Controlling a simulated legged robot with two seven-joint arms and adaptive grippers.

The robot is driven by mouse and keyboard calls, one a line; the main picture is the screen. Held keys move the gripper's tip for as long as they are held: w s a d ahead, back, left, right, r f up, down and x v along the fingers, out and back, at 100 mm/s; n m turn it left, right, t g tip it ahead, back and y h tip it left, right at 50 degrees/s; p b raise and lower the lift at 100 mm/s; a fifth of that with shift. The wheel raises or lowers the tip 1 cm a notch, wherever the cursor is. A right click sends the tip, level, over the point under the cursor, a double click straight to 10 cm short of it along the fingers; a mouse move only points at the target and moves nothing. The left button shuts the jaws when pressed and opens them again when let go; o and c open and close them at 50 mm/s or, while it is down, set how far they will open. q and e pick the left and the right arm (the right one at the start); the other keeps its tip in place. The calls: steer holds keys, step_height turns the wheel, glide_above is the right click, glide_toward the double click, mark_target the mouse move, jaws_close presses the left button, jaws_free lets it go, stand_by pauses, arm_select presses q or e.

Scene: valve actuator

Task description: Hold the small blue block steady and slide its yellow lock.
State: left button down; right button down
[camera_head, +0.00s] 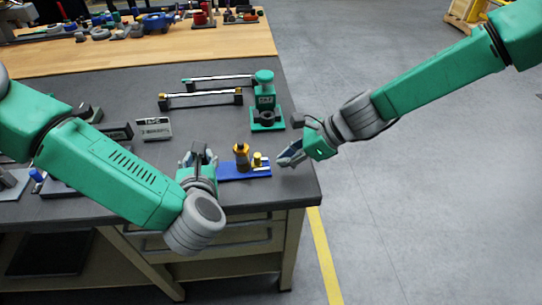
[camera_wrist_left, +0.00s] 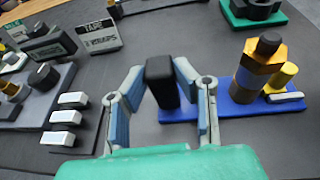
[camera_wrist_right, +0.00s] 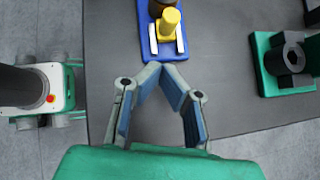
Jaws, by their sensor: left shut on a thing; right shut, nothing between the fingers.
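The small blue block (camera_head: 230,172) lies flat near the bench's front right corner. It carries a brass and grey valve with a dark cap (camera_head: 242,155) and a yellow lock knob (camera_head: 257,160) at its right end. The knob also shows in the left wrist view (camera_wrist_left: 284,76) and in the right wrist view (camera_wrist_right: 168,22), between two white strips. My left gripper (camera_head: 198,160) is shut on an upright black grip (camera_wrist_left: 162,82) at the block's left end. My right gripper (camera_head: 285,158) is shut and empty, just right of the block; its fingertips (camera_wrist_right: 160,72) lie close to the block's edge.
A green stand (camera_head: 266,112) is behind the block. A rail with brass ends (camera_head: 200,97) and a labelled grey box (camera_head: 155,128) lie farther left. The dark bench top (camera_head: 215,120) has free room between them. The bench's right edge is close to my right gripper.

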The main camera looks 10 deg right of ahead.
arm_select(q)
steer(key=shift+s+f, duration=0.1)
steer(key=shift+f, duration=0.05)
arm_select(e)
steer(key=v, duration=1)
steer(key=shift+d, duration=0.15)
arm_select(q)
steer(key=c, duration=1.2)
jaws_free()
steer(key=shift+d, duration=0.1)
arm_select(e)
steer(key=shift+w+f, duration=0.1)
